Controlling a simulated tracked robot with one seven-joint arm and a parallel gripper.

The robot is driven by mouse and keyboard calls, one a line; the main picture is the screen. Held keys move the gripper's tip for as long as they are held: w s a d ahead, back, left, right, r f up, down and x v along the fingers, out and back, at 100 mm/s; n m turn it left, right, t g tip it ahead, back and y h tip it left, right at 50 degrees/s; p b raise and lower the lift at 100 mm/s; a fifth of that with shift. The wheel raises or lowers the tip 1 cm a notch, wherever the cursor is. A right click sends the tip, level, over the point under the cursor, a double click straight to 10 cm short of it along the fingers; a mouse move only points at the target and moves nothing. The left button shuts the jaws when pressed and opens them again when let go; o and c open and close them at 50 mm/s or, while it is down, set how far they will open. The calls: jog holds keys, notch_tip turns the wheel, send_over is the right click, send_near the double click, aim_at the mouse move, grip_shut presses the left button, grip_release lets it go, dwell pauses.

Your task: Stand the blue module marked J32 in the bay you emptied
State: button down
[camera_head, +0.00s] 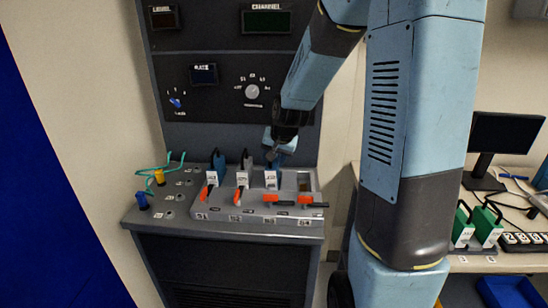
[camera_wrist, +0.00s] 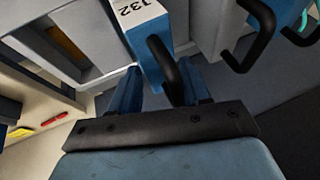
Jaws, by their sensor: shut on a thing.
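The blue module marked J32 (camera_wrist: 146,42) has a white label and a black loop handle. My gripper (camera_wrist: 158,88) is shut on that handle, one finger on each side. In the head view the module (camera_head: 271,180) stands upright in the third bay from the left of the grey rack (camera_head: 240,213), its label about level with the neighbours' labels. Whether its foot is fully down is hidden. My gripper (camera_head: 273,154) is right above it. The fourth bay (camera_head: 304,184) is empty. The orange levers at the third and fourth bays (camera_head: 306,200) lie sideways.
A blue module (camera_head: 218,166) and a grey module (camera_head: 246,165) fill the first two bays, close beside. Left are plugs with a green cable (camera_head: 159,176). A dark panel (camera_head: 240,88) rises behind. Green modules (camera_head: 488,226) and a monitor (camera_head: 503,140) stand on the right-hand table.

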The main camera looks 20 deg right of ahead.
jog(key=shift+a+f, duration=0.35)
jog(key=shift+a, duration=0.05)
dwell(0.5)
jog(key=c, duration=0.8)
grip_release()
jog(key=shift+c, duration=0.2)
jog(key=o, duration=0.4)
jog(key=shift+d, duration=0.15)
jog(key=shift+r, duration=0.1)
jog(key=v, duration=1.3)
jog(key=shift+r, duration=0.25)
jog(key=shift+s, duration=0.1)
jog(key=s+r+n, duration=0.1)
jog(key=s+r, duration=0.1)
jog(key=s, duration=0.5)
jog(key=s+r+n, duration=0.2)
jog(key=s, duration=0.5)
jog(key=s+r+n+h, duration=0.1)
jog(key=s+r+n, duration=0.1)
jog(key=s, duration=0.5)
jog(key=shift+s+a+r, duration=0.25)
jog(key=shift+s, duration=0.15)
